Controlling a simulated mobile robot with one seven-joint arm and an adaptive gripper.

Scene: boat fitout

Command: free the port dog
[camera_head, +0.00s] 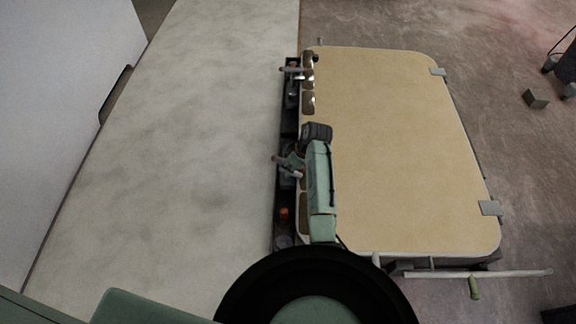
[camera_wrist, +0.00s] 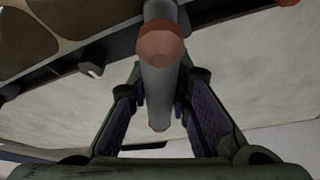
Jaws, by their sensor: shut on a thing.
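Two dogs with light bar handles and reddish ends sit on the dark rail along the left edge of a tan hatch panel (camera_head: 385,150). One dog (camera_head: 292,70) is near the panel's upper corner, apart from my gripper. My gripper (camera_head: 289,162) is at the lower dog (camera_head: 296,174). The wrist view shows its two dark-padded fingers (camera_wrist: 160,82) on either side of the grey handle (camera_wrist: 157,95), shut on it. The handle has a reddish end near the camera and another beyond the fingers. Which dog is port is not marked.
Brown oval cut-outs (camera_head: 308,103) line the panel's left edge. Grey hinges (camera_head: 490,208) are on its right. A pale slab (camera_head: 170,150) left of the rail is clear. A small block (camera_head: 535,98) is at the right.

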